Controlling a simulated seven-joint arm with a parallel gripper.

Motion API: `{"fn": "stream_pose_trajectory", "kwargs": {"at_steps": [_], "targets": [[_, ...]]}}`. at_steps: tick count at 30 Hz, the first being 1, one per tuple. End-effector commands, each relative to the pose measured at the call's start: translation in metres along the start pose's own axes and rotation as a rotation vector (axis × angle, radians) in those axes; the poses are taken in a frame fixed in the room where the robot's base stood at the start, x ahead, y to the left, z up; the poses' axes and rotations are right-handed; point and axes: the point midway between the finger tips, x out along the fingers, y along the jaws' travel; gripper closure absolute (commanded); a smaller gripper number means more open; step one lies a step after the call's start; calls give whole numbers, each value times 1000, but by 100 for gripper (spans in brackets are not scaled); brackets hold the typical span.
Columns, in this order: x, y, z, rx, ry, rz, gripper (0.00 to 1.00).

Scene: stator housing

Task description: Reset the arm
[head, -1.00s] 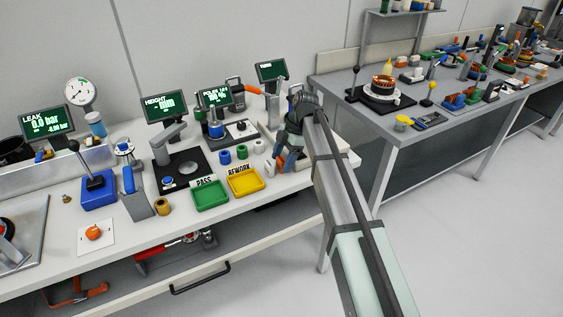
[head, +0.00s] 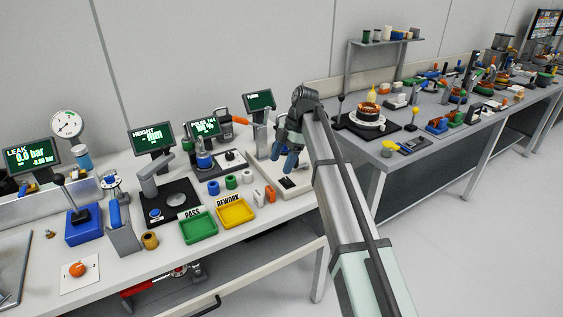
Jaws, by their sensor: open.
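My arm reaches from the lower right up to the right end of the near bench. The arm hides part of the bench's right end.
A yellow REWORK tray (head: 235,213) and a green PASS tray (head: 198,227) lie left of my gripper. Small white and orange parts (head: 264,196) stand close by. A screen on a post (head: 259,103) rises behind. A second bench (head: 400,155) is to the right.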

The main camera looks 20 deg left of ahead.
Motion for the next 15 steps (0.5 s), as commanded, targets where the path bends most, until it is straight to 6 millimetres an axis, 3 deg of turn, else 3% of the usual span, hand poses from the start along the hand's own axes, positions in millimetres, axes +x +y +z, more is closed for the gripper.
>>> {"fn": "stream_pose_trajectory", "kwargs": {"at_steps": [5, 8, 11, 15], "targets": [[-1, -1, 4, 8, -6, 2, 28], [-7, -6, 24, 48, -32, 14, 28], [-20, -18, 65, 130, -86, 36, 28], [-40, -48, 142, 291, -189, 74, 28]]}}
